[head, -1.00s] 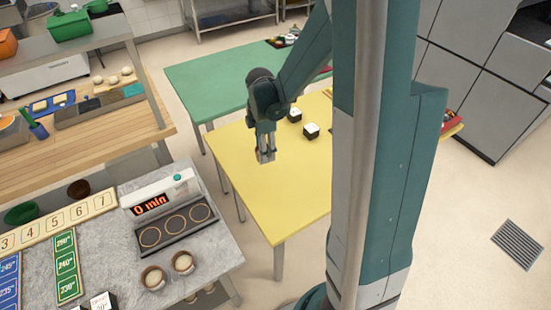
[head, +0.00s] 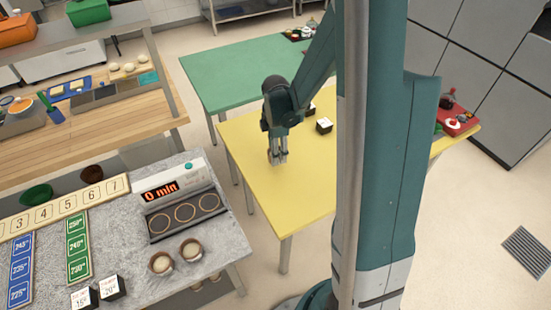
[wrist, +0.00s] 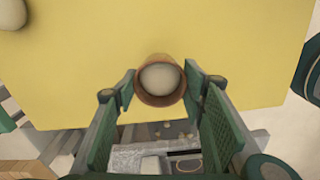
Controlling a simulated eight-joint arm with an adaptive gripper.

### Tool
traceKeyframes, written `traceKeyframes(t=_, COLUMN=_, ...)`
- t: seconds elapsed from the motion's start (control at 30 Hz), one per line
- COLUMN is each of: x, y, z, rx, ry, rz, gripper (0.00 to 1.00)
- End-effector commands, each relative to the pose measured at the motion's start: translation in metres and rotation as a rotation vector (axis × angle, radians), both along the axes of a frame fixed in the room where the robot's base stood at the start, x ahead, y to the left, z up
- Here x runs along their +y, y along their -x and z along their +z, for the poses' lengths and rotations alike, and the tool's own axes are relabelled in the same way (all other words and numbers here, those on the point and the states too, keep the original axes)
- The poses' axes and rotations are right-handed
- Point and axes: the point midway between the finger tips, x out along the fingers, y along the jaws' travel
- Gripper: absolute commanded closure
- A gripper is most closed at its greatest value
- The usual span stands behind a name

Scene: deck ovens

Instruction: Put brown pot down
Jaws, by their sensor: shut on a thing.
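The brown pot (wrist: 141,95) sits between the fingers of my gripper (wrist: 162,84) in the wrist view, with a pale round ball (wrist: 160,78) inside it. The gripper is shut on the pot, a finger on each side. In the head view my gripper (head: 278,158) points down over the left part of the yellow table (head: 285,205). I cannot tell whether the pot touches the tabletop.
The table's near part is clear. A green table (head: 235,75) stands behind. The marble counter (head: 120,240) at left holds a burner unit (head: 180,205) and two small brown pots (head: 161,263).

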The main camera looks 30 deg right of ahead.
Motion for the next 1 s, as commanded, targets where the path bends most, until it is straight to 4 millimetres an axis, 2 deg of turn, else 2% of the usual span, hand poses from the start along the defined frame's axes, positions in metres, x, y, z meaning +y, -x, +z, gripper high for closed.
traceKeyframes(t=0.4, x=0.000, y=0.000, z=-0.035, rx=0.000, ry=0.000, rz=0.000, gripper=0.74)
traceKeyframes(t=0.97, x=0.000, y=0.000, z=-0.042, rx=0.000, ry=0.000, rz=0.000, gripper=0.74)
traceKeyframes(t=1.0, x=0.000, y=0.000, z=-0.041, rx=0.000, ry=0.000, rz=0.000, gripper=0.55)
